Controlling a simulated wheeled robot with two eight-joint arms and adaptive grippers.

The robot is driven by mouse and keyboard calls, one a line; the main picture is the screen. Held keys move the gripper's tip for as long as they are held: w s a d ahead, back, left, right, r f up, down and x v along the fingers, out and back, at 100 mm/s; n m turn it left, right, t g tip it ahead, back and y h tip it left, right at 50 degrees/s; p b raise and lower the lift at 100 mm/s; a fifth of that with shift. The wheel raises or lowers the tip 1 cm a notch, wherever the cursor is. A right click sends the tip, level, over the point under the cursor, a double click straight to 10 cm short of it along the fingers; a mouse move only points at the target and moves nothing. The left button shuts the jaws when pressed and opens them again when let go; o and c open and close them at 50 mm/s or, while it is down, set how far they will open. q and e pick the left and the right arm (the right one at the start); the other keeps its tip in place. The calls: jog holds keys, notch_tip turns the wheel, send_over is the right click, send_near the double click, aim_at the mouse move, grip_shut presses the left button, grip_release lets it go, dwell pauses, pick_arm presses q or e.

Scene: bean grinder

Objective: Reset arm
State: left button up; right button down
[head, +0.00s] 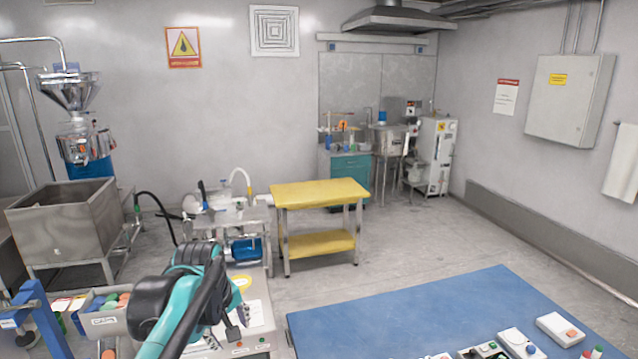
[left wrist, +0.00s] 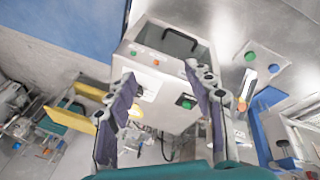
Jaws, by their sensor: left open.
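My left arm (head: 190,290), teal and black, rises from the bottom edge of the head view, left of centre. Its fingers cannot be made out there. In the left wrist view my left gripper (left wrist: 160,85) has its two purple-padded fingers spread wide apart with nothing held between them. Beyond the fingers is a light grey box-shaped machine (left wrist: 175,50) with a black handle and coloured buttons. I cannot tell that the fingers touch it. My right gripper shows in neither view.
A blue-topped table (head: 400,310) with several button boxes along its front edge lies at right. A yellow two-shelf table (head: 320,193) stands behind. A steel hopper bin (head: 65,225) and a grinder (head: 75,130) stand at left. The floor right of the yellow table is clear.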

pick_arm(q)
jog(key=s+d+f+m+t+b, duration=0.1)
jog(key=s+f+m+t+b, duration=0.2)
jog(key=s+f, duration=1.5)
jog(key=f+m+b, duration=0.1)
jog(key=m+b, duration=0.2)
jog(key=m, duration=0.3)
jog(key=shift+m+b, duration=0.3)
jog(key=shift+m, duration=0.1)
